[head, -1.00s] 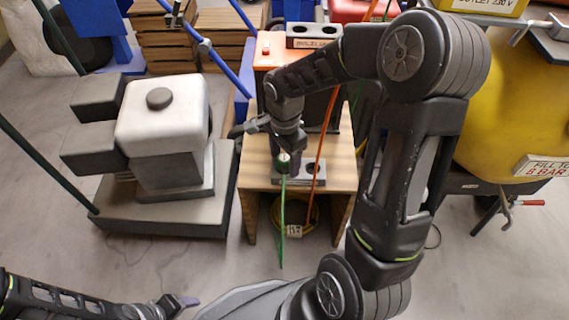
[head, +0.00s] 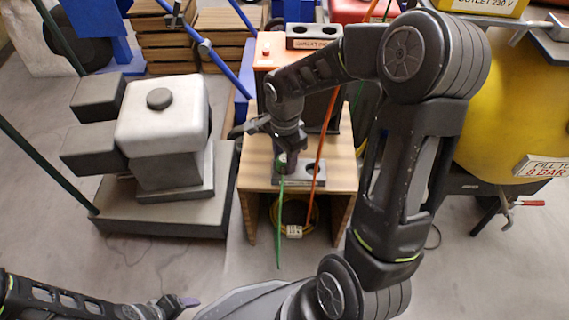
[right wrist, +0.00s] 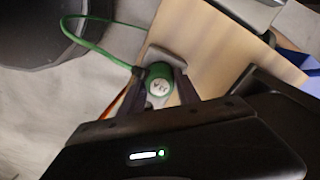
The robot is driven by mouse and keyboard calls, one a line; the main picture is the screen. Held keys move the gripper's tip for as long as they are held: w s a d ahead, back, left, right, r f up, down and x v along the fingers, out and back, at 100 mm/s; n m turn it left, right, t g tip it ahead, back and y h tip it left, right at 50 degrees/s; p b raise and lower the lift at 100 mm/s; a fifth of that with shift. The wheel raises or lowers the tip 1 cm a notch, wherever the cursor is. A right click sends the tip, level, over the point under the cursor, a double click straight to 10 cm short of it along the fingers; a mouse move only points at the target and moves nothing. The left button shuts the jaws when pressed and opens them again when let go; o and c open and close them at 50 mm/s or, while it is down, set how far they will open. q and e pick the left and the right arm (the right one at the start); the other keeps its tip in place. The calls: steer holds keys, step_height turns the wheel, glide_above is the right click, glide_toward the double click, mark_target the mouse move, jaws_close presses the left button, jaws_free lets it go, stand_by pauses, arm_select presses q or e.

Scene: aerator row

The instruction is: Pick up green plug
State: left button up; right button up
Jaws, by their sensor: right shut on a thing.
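The green plug (right wrist: 160,80) has a pale marked end face and sits between the two dark fingers of my right gripper (right wrist: 155,92). The gripper is shut on it. In the head view my right gripper (head: 284,158) points down at the left end of a grey two-hole block (head: 312,181) on a wooden stand. The plug is mostly hidden there, and I cannot tell whether it is still in the block. Its green cable (head: 280,220) hangs down in front. My left gripper (head: 180,303) is low at the left, away from the stand; its jaws are too small to judge.
The wooden stand (head: 343,178) has an orange cable (head: 322,140) crossing it and a coiled yellow hose with a tag (head: 294,231) below. A white and grey machine (head: 160,125) stands to the left, a yellow tank (head: 510,120) to the right. The front floor is clear.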

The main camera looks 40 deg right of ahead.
jaws_close()
step_height(320, 180, up, 9)
steer(key=p, duration=0.3)
steer(key=shift+r+p, duration=0.3)
steer(key=shift+r, duration=0.2)
